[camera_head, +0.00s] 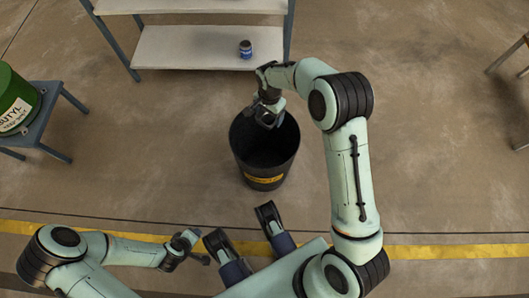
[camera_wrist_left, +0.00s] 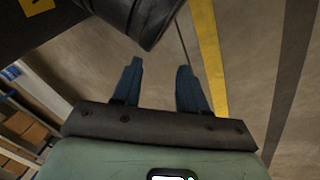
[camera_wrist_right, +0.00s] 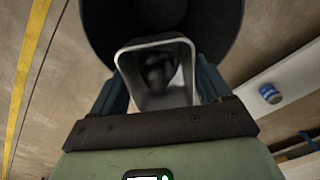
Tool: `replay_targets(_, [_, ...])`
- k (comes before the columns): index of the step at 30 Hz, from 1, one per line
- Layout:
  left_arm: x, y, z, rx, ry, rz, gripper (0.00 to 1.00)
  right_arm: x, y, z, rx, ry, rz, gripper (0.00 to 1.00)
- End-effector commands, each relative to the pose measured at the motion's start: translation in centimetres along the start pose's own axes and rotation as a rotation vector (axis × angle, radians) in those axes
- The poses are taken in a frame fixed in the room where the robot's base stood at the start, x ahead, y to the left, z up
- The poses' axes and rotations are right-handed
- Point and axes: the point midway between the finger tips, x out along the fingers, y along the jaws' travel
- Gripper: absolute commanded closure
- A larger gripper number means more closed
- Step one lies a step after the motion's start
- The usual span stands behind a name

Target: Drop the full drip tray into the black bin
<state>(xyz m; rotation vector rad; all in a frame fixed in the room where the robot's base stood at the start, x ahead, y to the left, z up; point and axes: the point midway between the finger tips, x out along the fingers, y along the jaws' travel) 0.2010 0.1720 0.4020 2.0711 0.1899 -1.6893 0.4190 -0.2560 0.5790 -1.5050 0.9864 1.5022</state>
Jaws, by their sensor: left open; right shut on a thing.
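The black bin (camera_head: 265,172) stands upright on the floor in the middle of the head view, with a yellow label on its near side. My right gripper (camera_head: 268,115) is above the far part of its mouth. In the right wrist view my right gripper (camera_wrist_right: 158,88) is shut on the metal drip tray (camera_wrist_right: 152,100), which has dark contents inside. The tray is over the bin's dark interior (camera_wrist_right: 222,30). In the head view the gripper mostly hides the tray. My left gripper (camera_head: 192,250) is low at the left, open and empty in the left wrist view (camera_wrist_left: 158,82).
A shelf unit (camera_head: 190,48) with a small blue can (camera_head: 245,49) stands behind the bin. A green drum (camera_head: 18,100) sits on a small table (camera_head: 45,125) at the left. Another stand (camera_head: 515,55) is at the right. Floor around the bin is clear.

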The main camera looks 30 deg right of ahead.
Motion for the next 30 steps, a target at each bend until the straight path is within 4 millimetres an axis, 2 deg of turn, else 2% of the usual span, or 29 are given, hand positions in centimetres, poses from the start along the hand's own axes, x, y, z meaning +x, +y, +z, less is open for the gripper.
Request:
replay_targets(7, [2.4, -1.8, 0.5, -0.017, -0.017, -0.027, 0.57, 3.0, 0.0, 0.0, -0.001, -0.001, 0.003, 0.51])
replay_targets(15, [3.8, -3.8, 3.2, -0.039, -0.104, -0.064, 0.57, 4.9, 0.1, 0.1, -0.002, -0.002, 0.003, 0.51])
replay_targets(20, [4.1, -4.3, 4.0, -0.046, -0.129, -0.075, 0.57, 5.5, 0.0, 0.1, -0.002, -0.001, 0.002, 0.51])
replay_targets(28, [4.1, -4.4, 4.2, -0.047, -0.133, -0.077, 0.57, 5.4, 0.0, 0.1, -0.003, -0.001, 0.001, 0.51])
replay_targets(29, [4.1, -4.4, 4.2, -0.047, -0.133, -0.077, 0.57, 5.4, 0.0, 0.1, -0.003, -0.001, 0.001, 0.13])
replay_targets(30, [4.1, -4.4, 4.2, -0.047, -0.133, -0.077, 0.57, 5.4, 0.0, 0.1, -0.003, -0.001, 0.001, 0.0])
